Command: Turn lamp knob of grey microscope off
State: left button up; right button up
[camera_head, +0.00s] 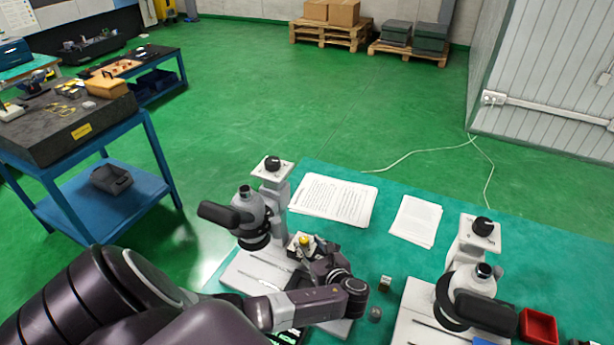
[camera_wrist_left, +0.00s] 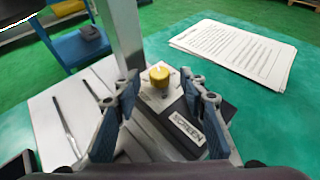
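A grey-and-white microscope (camera_head: 272,190) with a dark eyepiece tube stands on the near left of the green table. At its right side, a yellow knob (camera_head: 304,239) sits on a small pale plate. In the left wrist view the yellow knob (camera_wrist_left: 159,76) is beside the grey column, behind a dark block labelled SCREEN (camera_wrist_left: 190,128). My left gripper (camera_wrist_left: 161,84) is open, its fingers on either side of the knob in that view; contact cannot be told. In the head view my left wrist hides part of the base. My right gripper is not in view.
A second similar microscope (camera_head: 470,268) stands to the right, with a red tray (camera_head: 538,327) beside it. Paper sheets (camera_head: 333,200) lie behind. Tweezers-like tools (camera_wrist_left: 63,128) lie on the pale base. Small items sit between the microscopes.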

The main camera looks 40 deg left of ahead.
aim_at(304, 242)
pick_arm(q)
jog(key=shift+w+a+f, duration=0.2)
jog(key=shift+a+f, duration=0.05)
jog(key=shift+a, duration=0.35)
jog(key=shift+w+a+f, duration=0.1)
jog(key=shift+a+f, duration=0.05)
jog(key=shift+a, duration=0.15)
jog(key=shift+w+a+f, duration=0.1)
jog(key=shift+a, duration=0.1)
jog(key=shift+d, duration=0.1)
jog(key=c, duration=1)
grip_shut()
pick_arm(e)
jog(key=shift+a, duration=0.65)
pick_arm(q)
jog(key=shift+g, duration=0.3)
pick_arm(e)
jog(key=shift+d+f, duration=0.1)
